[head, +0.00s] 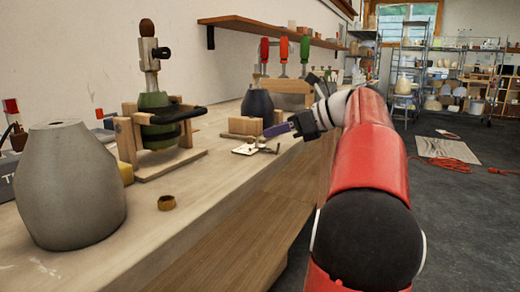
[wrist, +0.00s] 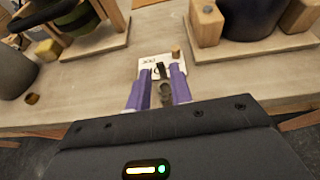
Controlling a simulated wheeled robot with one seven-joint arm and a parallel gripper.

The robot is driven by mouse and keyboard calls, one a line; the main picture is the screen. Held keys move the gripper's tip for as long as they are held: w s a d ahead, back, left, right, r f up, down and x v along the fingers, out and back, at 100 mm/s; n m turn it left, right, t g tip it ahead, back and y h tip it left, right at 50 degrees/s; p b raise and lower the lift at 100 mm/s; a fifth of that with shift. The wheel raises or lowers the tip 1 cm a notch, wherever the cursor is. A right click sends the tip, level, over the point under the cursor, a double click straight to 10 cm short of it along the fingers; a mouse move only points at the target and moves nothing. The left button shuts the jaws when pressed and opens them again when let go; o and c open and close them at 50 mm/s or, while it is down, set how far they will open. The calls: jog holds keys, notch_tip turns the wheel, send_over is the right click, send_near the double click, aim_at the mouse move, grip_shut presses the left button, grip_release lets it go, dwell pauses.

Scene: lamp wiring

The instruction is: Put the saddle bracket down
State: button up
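My gripper (head: 268,131) reaches in from the right over the bench, its purple fingers above a small white card (head: 243,150). In the wrist view the two fingers (wrist: 161,70) stand apart, with a gap between them. A small grey metal piece, which looks like the saddle bracket (wrist: 165,89), shows in that gap. In the head view a small metal piece (head: 268,149) lies low at the card's right side, below the fingers. The card also shows in the wrist view (wrist: 147,69), with a dark small part on it. Contact between the fingers and the bracket is hard to make out.
A wooden stand with a green lamp body (head: 152,125) and a dark vase in a wooden cradle (head: 257,104) stand behind. A large grey vase (head: 68,185) and a small brown ring (head: 166,203) are at left. The bench's front middle is clear.

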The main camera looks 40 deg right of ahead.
aim_at(258, 138)
jog(key=x, duration=0.6)
jog(key=shift+s+f+b, duration=0.2)
jog(key=shift+f+b, duration=0.05)
jog(key=shift+b, duration=0.15)
grip_shut()
